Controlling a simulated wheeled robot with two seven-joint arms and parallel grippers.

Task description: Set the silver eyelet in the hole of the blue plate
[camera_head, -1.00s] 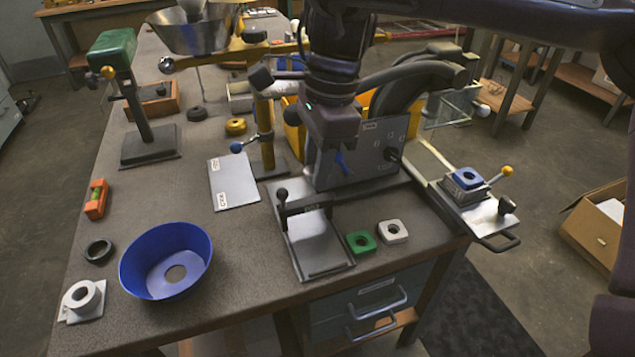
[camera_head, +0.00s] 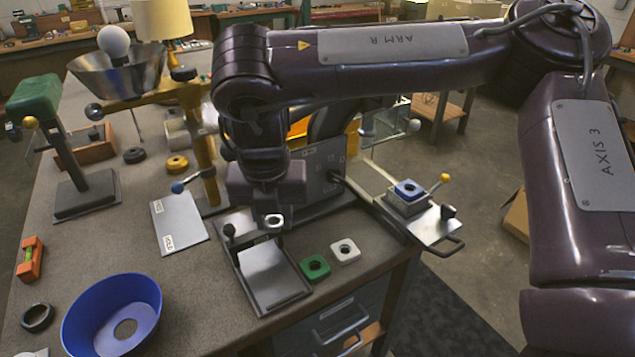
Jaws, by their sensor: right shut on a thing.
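The blue plate (camera_head: 409,188) is a small square with a dark hole in its middle. It lies on top of a grey block in the clamp fixture (camera_head: 425,222) at the right end of the bench. My right gripper (camera_head: 272,213) points down, left of the blue plate and above the dark metal stand. It is shut on the silver eyelet (camera_head: 273,221), a small shiny ring showing below the gripper body. The fingers are mostly hidden. The eyelet is well apart from the blue plate. My left gripper is out of view.
A green square (camera_head: 315,267) and a white square (camera_head: 345,251), both with holes, lie near the front edge beside the metal stand (camera_head: 270,275). An upright grey panel (camera_head: 325,172) stands between my gripper and the fixture. A blue bowl (camera_head: 80,325) sits front left.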

